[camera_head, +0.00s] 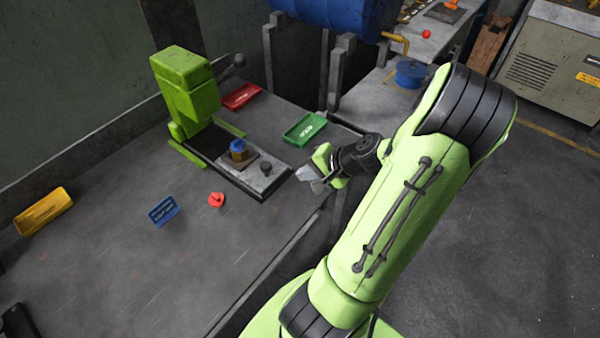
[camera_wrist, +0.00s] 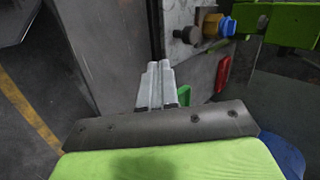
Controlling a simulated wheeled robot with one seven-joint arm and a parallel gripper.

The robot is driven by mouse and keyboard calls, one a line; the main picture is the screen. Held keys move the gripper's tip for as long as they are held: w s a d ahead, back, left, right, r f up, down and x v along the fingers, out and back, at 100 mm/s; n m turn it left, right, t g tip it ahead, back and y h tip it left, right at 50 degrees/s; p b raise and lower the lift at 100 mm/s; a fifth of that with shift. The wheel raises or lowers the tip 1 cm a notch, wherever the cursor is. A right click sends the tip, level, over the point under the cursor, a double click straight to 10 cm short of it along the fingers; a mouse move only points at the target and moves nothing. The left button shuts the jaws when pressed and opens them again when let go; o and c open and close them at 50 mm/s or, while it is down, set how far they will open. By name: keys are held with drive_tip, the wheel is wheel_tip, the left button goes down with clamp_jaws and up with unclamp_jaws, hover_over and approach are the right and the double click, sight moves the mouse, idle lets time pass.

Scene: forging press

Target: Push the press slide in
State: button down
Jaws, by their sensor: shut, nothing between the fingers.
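The green press (camera_head: 187,88) stands on the grey bench, with its body also at the upper right in the wrist view (camera_wrist: 285,22). Its grey slide plate (camera_head: 266,184) sticks out from the press toward my gripper. A small dark knob (camera_head: 266,167) stands at the plate's outer end and shows in the wrist view too (camera_wrist: 187,35). A blue and brown workpiece (camera_head: 239,150) sits on the slide between the knob and the press. My gripper (camera_head: 308,178) is just beyond the slide's outer end, apart from it. Its fingers (camera_wrist: 157,80) are together and empty.
A green tray (camera_head: 305,129) and a red tray (camera_head: 241,96) lie behind the slide. A blue label-like block (camera_head: 163,210), a red piece (camera_head: 216,199) and a yellow tray (camera_head: 43,211) lie on the bench at left. A blue tank (camera_head: 335,15) stands at the back.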

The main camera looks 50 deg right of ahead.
sight(269, 174)
drive_tip(key=b+x, duration=0.1)
drive_tip(key=x, duration=0.5)
drive_tip(key=shift+a+f, duration=0.1)
drive_tip(key=shift+f, duration=0.05)
drive_tip(key=w, duration=0.3)
drive_tip(key=shift+w+a+f+b, duration=0.15)
drive_tip(key=shift+w+a+b, duration=0.15)
drive_tip(key=shift+w, duration=0.3)
